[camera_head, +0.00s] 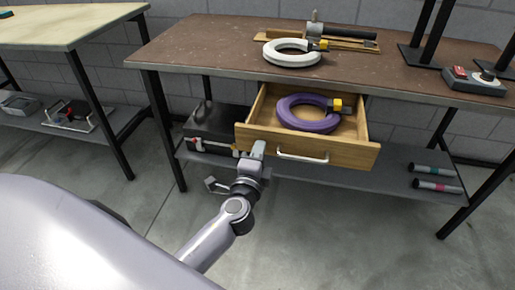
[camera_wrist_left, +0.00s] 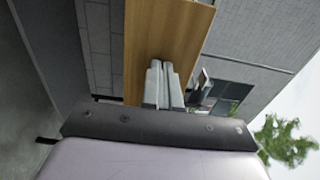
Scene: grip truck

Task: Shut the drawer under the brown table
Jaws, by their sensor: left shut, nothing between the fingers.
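The wooden drawer (camera_head: 350,154) under the brown table (camera_head: 215,50) is pulled out. It has a silver bar handle (camera_head: 302,157) on its front and holds a purple ring-shaped coil (camera_head: 305,120) with a yellow and black part. My left gripper (camera_head: 258,148) is at the left part of the drawer front. Its fingers are together and empty. In the left wrist view the shut left gripper (camera_wrist_left: 163,68) points at the wooden drawer front (camera_wrist_left: 165,30); whether the tips touch it I cannot tell. My right gripper is not in view.
A white ring (camera_head: 292,54) and a wooden board with tools lie on the tabletop. A dark case (camera_head: 215,125) and several cylinders (camera_head: 435,186) are on the lower shelf (camera_head: 385,180). A pale table (camera_head: 60,25) stands at left. The floor in front is clear.

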